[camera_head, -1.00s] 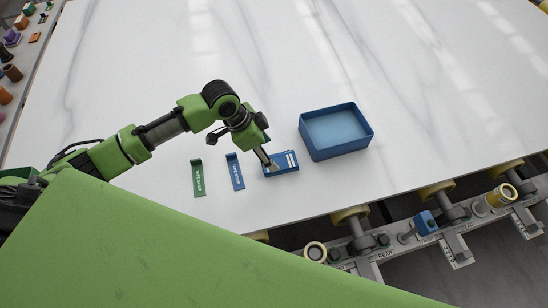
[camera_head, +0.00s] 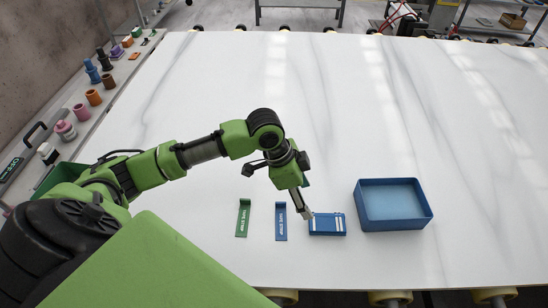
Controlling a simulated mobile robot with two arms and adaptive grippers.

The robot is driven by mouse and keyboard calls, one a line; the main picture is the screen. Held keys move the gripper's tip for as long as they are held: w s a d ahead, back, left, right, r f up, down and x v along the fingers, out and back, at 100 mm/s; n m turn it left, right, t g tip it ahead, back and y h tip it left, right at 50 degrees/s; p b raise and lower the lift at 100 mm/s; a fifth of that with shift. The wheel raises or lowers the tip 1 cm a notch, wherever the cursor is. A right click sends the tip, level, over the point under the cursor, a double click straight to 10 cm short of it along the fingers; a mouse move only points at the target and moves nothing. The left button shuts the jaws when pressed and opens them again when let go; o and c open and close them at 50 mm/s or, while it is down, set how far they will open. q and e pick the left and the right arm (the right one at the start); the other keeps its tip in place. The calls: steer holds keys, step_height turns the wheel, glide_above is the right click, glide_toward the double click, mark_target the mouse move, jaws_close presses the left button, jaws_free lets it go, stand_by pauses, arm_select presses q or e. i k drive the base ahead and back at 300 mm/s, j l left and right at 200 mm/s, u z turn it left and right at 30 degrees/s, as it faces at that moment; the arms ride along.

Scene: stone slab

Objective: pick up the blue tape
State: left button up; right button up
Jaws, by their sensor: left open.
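A flat blue strip (camera_head: 281,222) with white lettering and a bent upper end lies on the white stone slab (camera_head: 330,120). It appears to be the blue tape. A similar green strip (camera_head: 243,218) lies to its left. A small blue holder (camera_head: 328,226) with white stripes lies to its right. My left gripper (camera_head: 305,213) reaches down at the holder's left end, just right of the blue strip. It is open, and I see nothing held. Whether it touches the holder is unclear. My right gripper is not in view.
An open, empty-looking blue box (camera_head: 427,212) stands right of the holder. Several coloured pieces and bottles sit on a grey ledge (camera_head: 97,112) along the left. The slab's middle and back are clear.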

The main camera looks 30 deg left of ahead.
mark_target(281, 234)
steer(key=u, duration=1.15)
